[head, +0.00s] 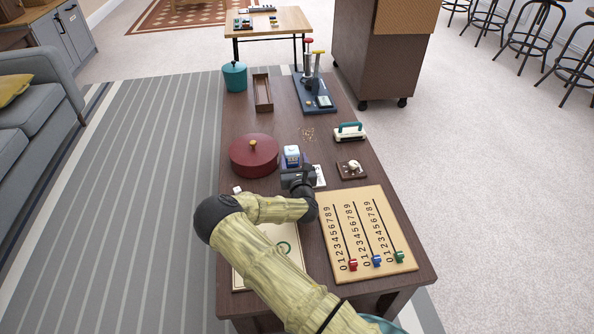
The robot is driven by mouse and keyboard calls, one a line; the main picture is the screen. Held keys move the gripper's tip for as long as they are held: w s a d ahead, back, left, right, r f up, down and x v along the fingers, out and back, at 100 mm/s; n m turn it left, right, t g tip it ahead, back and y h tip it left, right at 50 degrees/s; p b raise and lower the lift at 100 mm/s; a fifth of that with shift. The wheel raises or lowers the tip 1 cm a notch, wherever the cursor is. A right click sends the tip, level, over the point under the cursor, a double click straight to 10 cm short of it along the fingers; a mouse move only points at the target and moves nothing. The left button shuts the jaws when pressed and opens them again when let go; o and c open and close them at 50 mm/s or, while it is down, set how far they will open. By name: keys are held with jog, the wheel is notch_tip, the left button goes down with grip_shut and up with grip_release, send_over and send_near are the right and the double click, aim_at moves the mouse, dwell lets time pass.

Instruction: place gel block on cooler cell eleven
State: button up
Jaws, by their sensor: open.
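My gripper (293,168) is over the middle of the dark wooden table, pointing away from me, with its jaws open. Just beyond its fingertips is a small blue and white block-like thing (291,152); I cannot tell whether it is the gel block, or whether the jaws are around it or only near it. A small white cube (237,189) lies at the table's left edge, left of my arm. A white card with dark marks (319,176) shows partly right of the gripper. I cannot make out a cooler or a cell numbered eleven.
A red lidded pot (254,156) stands close left of the gripper. A teal pot (235,77), an open wooden tray (263,93) and a blue stand (314,96) are farther back.

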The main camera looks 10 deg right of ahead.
jog(key=s+p, duration=0.1)
jog(key=s, duration=0.5)
dwell(0.4)
